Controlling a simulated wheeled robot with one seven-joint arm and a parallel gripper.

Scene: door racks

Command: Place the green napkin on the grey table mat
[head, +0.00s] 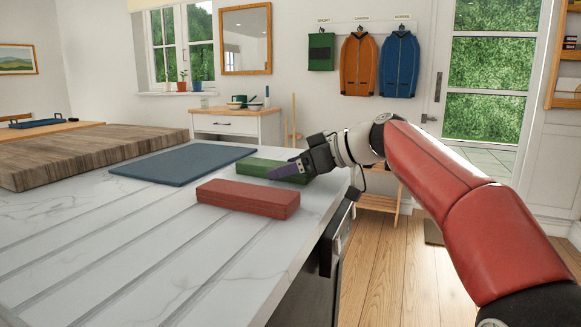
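The green napkin (257,167) is a flat, block-like green piece on the white marble counter, just right of the mat. The grey table mat (190,162) is a dark blue-grey rectangle lying flat and bare on the counter.
A red, block-like folded piece (248,199) lies nearer to me on the counter (120,240), close to my gripper. A thick wooden board (85,155) is at the left. The counter's right edge runs just beyond the napkins. The near counter has grooves and is clear.

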